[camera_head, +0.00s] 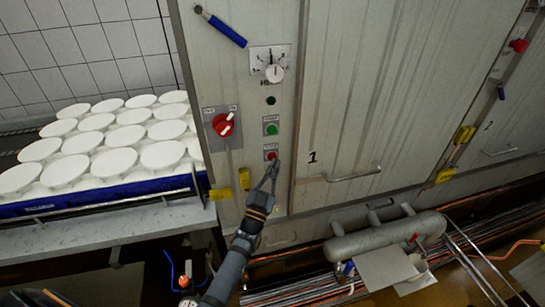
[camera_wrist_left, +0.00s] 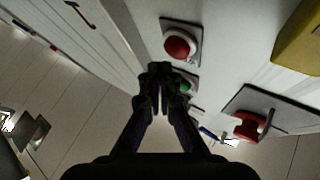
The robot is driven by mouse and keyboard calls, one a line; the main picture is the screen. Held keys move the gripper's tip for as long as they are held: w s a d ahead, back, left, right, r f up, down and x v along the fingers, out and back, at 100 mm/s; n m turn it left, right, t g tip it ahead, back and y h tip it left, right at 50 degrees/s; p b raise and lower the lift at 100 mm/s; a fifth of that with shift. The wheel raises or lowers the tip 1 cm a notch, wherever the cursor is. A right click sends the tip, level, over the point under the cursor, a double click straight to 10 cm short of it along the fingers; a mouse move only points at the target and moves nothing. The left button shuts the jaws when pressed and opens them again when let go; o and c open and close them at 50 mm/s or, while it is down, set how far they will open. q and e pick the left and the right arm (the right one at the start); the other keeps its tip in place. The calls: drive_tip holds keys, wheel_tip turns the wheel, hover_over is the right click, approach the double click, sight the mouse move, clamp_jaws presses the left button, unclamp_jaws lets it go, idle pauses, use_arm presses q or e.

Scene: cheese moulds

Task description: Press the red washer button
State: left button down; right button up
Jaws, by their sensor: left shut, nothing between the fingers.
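The red washer button (camera_head: 271,155) sits on a small plate low on the metal control panel, below a green button (camera_head: 271,129). My left gripper (camera_head: 272,166) is shut and empty, its tips just below and beside the red button in the head view. In the left wrist view the red button (camera_wrist_left: 179,46) is round, on a grey plate, and in plain sight. The shut fingertips (camera_wrist_left: 160,70) are beside it in that picture and partly cover the green button (camera_wrist_left: 184,86). I cannot tell whether the fingertips touch the panel. My right gripper is not in view.
A red rotary switch (camera_head: 223,124) is left of the buttons, and a dial (camera_head: 273,73) is above them. A door handle (camera_head: 352,175) sticks out at right. White moulds (camera_head: 98,137) fill a blue-edged tray at left.

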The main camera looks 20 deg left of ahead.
use_arm(q)
drive_tip(key=s+d+p, duration=0.1)
drive_tip(key=s, duration=0.1)
drive_tip(key=s+d+p, duration=0.1)
drive_tip(key=s, duration=0.1)
drive_tip(key=shift+d, duration=0.4)
idle(0.8)
